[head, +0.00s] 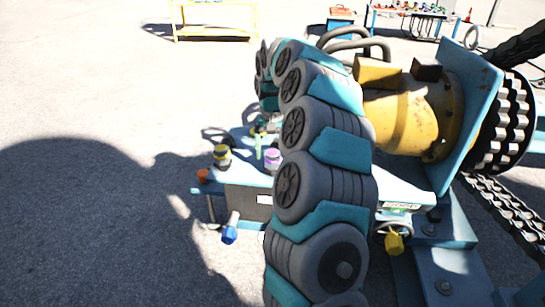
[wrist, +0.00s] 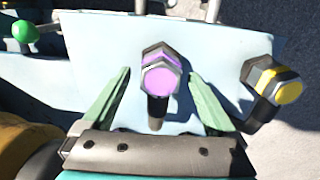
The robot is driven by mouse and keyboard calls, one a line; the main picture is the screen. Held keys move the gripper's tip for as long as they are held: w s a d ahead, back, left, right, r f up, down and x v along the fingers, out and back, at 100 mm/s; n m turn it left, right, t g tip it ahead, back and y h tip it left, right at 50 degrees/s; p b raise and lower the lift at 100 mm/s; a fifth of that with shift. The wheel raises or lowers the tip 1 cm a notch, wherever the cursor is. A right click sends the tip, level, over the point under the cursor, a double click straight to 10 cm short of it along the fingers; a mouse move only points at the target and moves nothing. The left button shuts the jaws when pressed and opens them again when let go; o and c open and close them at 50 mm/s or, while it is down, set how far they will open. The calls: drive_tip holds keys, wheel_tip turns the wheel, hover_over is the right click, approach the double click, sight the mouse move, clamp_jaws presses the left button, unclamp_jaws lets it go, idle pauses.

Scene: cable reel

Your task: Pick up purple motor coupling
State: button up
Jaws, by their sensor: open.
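The purple motor coupling (wrist: 160,80) has a purple hexagonal end and a dark grey shaft. It stands on a pale blue plate (wrist: 95,50) in the wrist view. It also shows in the head view (head: 273,157), just left of my arm. My gripper (wrist: 160,74) is open, with one pale green finger on each side of the coupling. Gaps show between the fingers and the coupling, so it is not gripped. In the head view my arm hides most of the gripper.
A yellow and black coupling (wrist: 273,82) stands close right of my right finger. A green knob (wrist: 25,31) is at the upper left. In the head view, a blue fitting (head: 229,234) hangs at the front, and a yellow motor (head: 405,115) stands right of my arm.

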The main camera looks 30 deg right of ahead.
drive_tip(key=shift+f, duration=0.7)
clamp_jaws()
